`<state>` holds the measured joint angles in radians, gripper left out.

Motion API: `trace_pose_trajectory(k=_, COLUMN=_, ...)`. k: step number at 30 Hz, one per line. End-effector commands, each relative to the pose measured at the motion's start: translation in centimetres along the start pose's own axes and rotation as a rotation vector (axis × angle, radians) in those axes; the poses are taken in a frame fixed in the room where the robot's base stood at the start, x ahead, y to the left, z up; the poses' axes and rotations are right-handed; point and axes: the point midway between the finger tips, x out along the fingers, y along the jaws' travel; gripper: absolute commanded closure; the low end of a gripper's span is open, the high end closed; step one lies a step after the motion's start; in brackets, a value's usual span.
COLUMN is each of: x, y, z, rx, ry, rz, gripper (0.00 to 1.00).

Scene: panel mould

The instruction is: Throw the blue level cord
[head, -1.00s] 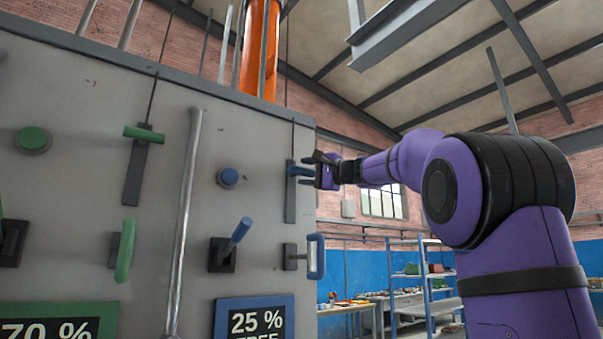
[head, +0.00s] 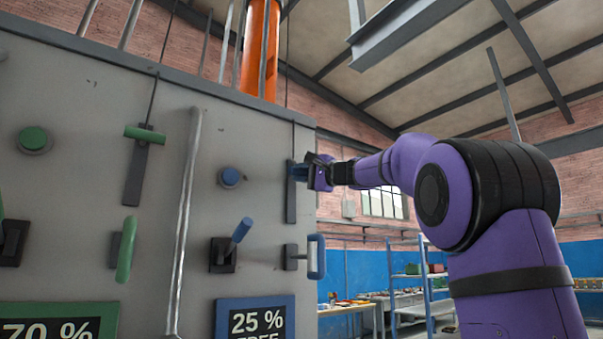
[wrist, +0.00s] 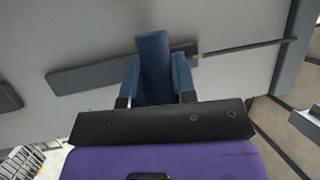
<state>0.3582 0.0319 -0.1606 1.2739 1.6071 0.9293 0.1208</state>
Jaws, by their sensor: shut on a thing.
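The blue level cord has a blue handle (head: 297,171) in front of a dark upright plate (head: 291,205) near the right edge of the grey panel. A thin dark cord (head: 293,138) runs up from the plate. My gripper (head: 308,172) reaches in from the right and is shut on this handle. In the wrist view the blue handle (wrist: 153,62) stands between the two fingers of my gripper (wrist: 155,82). My fingers hide part of the handle in the head view.
Left of the handle on the panel are a blue round button (head: 230,177), a blue-handled lever (head: 238,235) and a green cord handle (head: 145,134). A blue pull handle (head: 317,257) sits just below my gripper. Open room lies right of the panel.

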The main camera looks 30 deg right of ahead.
Motion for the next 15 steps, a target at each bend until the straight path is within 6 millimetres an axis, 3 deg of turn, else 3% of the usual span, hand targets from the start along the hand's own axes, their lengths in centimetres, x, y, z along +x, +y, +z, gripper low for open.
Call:
trace_pose_trajectory(k=9, x=-1.1, y=6.2, z=0.5, rx=0.005, ry=0.000, rz=0.003, gripper=1.00)
trace_pose_trajectory(k=15, x=-1.7, y=9.2, z=0.7, rx=0.001, ry=0.000, rz=0.002, gripper=1.00)
